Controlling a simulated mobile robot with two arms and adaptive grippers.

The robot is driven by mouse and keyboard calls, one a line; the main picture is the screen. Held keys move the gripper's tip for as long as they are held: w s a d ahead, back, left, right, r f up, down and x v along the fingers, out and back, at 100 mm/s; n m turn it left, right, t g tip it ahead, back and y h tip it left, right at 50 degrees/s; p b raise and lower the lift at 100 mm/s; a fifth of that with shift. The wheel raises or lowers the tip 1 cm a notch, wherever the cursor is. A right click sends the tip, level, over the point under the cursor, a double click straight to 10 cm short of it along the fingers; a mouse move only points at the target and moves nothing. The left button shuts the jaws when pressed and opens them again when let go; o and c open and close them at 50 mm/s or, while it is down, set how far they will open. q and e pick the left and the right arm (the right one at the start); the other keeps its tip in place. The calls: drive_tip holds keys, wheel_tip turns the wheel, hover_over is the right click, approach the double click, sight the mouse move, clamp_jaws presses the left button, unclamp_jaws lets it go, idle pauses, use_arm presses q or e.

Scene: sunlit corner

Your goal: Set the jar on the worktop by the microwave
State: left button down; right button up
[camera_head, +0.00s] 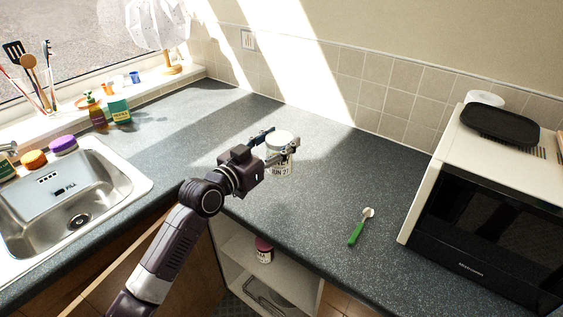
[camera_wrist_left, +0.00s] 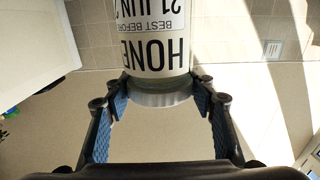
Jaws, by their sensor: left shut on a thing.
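The jar (camera_head: 280,169) has a pale lid and a white label with black print. In the left wrist view the jar (camera_wrist_left: 150,40) appears upside down, and its label reads "HONE", "BEST BEFORE" and "21 JUN 2". My left gripper (camera_head: 273,147) is shut on the jar near its lid, one finger on each side. The jar is upright over the worktop (camera_head: 325,165); whether its base touches the surface I cannot tell. The microwave (camera_head: 480,225), white with a black door, stands at the right, clear of the jar. My right gripper is not in view.
A green-handled spoon (camera_head: 357,232) lies between jar and microwave. A black tray (camera_head: 500,124) and white bowl (camera_head: 485,98) sit on the microwave. The sink (camera_head: 75,195) is at left. An open shelf with a dark-lidded jar (camera_head: 264,250) is below the worktop's front edge.

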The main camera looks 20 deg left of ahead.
sight(273, 168)
use_arm(q)
wheel_tip(273, 168, down, 3)
drive_tip(key=shift+f, duration=0.1)
drive_tip(key=shift+f+b, duration=0.4)
drive_tip(key=shift+f, duration=1.75)
drive_tip(key=c, duration=0.9)
unclamp_jaws()
drive_tip(key=shift+f, duration=0.2)
drive_tip(key=shift+r, duration=0.2)
drive_tip(key=shift+b+v, duration=0.9)
drive_tip(key=shift+v, duration=5.15)
